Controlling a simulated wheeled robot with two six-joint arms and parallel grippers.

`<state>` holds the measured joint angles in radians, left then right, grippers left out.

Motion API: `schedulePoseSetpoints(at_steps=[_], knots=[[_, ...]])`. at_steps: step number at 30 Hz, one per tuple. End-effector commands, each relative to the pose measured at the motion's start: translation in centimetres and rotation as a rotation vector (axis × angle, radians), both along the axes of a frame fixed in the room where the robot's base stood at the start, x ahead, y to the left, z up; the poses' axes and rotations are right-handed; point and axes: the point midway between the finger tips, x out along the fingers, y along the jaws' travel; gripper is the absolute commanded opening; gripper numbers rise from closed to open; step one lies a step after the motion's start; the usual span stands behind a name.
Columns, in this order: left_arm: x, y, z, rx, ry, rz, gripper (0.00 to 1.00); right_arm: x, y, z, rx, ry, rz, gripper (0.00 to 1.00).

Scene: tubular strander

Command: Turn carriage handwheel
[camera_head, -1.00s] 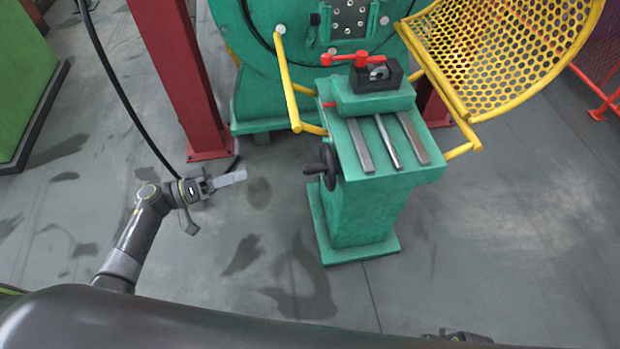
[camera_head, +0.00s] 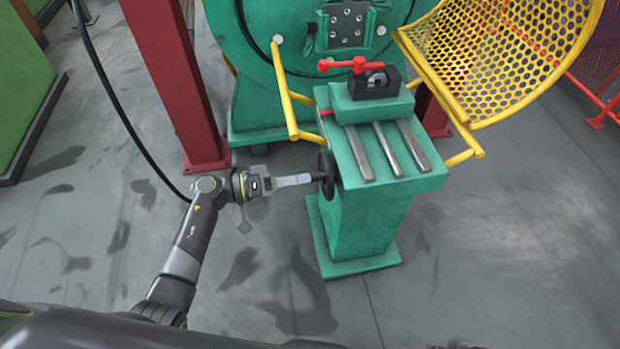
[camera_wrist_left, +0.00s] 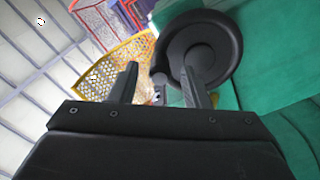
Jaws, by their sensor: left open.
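The black carriage handwheel (camera_head: 327,178) is on the left side of the green carriage stand (camera_head: 365,215), with its handle sticking out to the left. My left gripper (camera_head: 308,179) reaches in from the left, with its fingertips at the handle, close to the wheel. In the left wrist view the handwheel (camera_wrist_left: 205,45) fills the upper middle, beyond the fingers. My left gripper (camera_wrist_left: 160,90) is open there, fingers apart. The right finger overlaps the wheel. The handle is partly hidden, and I cannot tell whether the fingers touch it. My right gripper is not in view.
A black clamp block (camera_head: 375,82) with a red lever (camera_head: 343,65) sits on the stand. Yellow bars (camera_head: 287,95) rise at its left, and a yellow mesh guard (camera_head: 495,55) at its right. A red post (camera_head: 175,80) stands behind my left arm. Open floor lies to the right.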

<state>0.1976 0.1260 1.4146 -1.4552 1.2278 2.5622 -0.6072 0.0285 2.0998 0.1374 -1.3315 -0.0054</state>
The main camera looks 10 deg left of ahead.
Motion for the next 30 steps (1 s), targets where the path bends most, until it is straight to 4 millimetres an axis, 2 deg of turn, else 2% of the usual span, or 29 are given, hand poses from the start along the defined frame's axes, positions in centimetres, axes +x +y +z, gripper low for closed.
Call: schedulePoseSetpoints(at_steps=[1, 6, 17, 20, 27, 30], knots=[[0.3, -0.9, 0.0, -0.003, -0.001, 0.000, 0.43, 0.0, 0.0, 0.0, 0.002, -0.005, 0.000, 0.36], [0.8, -2.5, -0.1, -0.001, 0.000, -0.001, 0.43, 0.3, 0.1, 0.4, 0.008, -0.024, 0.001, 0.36], [1.0, -3.1, 0.0, 0.000, 0.000, 0.000, 0.43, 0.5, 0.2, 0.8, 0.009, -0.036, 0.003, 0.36], [1.0, -3.1, 0.0, 0.000, 0.000, 0.000, 0.32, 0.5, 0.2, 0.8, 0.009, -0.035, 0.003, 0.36], [1.0, -3.0, 0.0, 0.000, 0.000, 0.000, 0.01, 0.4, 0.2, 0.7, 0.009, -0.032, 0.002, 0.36], [1.0, -3.0, 0.0, 0.001, 0.000, 0.001, 0.00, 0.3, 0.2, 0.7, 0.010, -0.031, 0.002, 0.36]])
